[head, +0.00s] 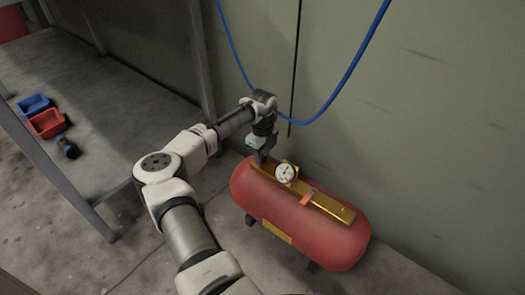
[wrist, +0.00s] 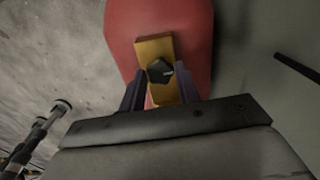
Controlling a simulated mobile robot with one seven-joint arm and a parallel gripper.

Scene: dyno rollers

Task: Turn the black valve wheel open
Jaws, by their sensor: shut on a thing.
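The black valve wheel (wrist: 160,71) shows in the wrist view as a small dark lobed knob on the brass-coloured bar (wrist: 146,47). The bar runs along the top of a red tank (head: 300,215), which lies on the floor by the wall. My gripper (head: 261,158) points down at the left end of the bar. In the wrist view my gripper (wrist: 160,90) has a finger on each side of the wheel and is shut on it. In the head view the wheel is hidden by my gripper.
A white round gauge (head: 287,172) stands on the bar just right of my gripper. An orange-red part (head: 307,198) sits further along it. A blue hose (head: 335,95) hangs on the wall. At left are a table, a blue bin (head: 34,104) and a red bin (head: 47,123).

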